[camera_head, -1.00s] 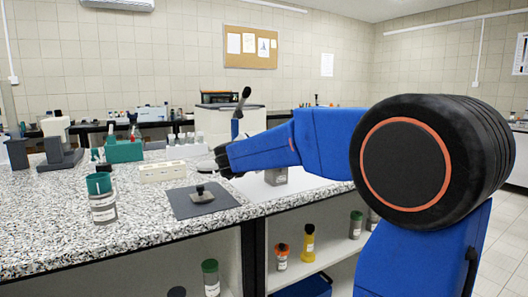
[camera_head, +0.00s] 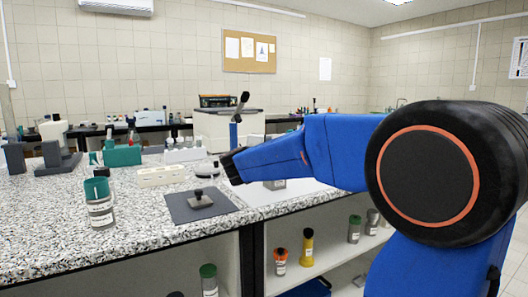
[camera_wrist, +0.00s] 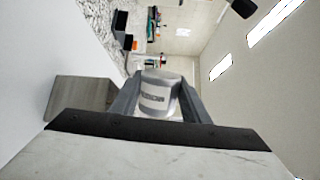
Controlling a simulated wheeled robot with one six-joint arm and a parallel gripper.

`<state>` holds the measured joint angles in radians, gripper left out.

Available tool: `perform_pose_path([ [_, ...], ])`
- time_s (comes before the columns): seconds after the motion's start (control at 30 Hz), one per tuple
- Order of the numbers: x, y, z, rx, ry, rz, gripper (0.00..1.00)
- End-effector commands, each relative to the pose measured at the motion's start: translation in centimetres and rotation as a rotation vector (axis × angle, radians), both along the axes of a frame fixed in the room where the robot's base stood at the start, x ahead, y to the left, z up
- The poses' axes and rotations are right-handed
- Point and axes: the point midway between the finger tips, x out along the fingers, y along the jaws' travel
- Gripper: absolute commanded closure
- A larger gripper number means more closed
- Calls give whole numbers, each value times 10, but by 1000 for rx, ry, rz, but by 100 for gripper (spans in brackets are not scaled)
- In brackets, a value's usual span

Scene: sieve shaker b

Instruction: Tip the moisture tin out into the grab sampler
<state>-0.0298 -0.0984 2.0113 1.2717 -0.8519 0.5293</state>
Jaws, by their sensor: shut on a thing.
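My gripper (camera_wrist: 158,98) is shut on a small silvery tin with a printed label, the moisture tin (camera_wrist: 155,97), in the wrist view. The counter lies to the left of that picture and the ceiling lights to the right, so the tin looks tipped onto its side. Its contents cannot be seen. A grey open-looking box (camera_wrist: 82,97), perhaps the grab sampler, sits on the white surface beside the tin, apart from it. In the head view, this box (camera_head: 275,184) is partly hidden below my forearm.
A dark mat (camera_head: 180,209) with a small knobbed metal tool (camera_head: 201,199) lies left of the box. A teal-lidded jar (camera_head: 99,205), a cream rack (camera_head: 160,176) and a teal rack (camera_head: 122,156) stand farther left. The counter's front edge is near.

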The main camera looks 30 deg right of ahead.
Motion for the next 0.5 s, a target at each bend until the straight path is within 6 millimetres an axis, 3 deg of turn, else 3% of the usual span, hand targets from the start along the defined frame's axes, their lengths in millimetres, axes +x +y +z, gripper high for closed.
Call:
perform_pose_path([
  [0.5,-6,-4,6,113,-149,1,100],
])
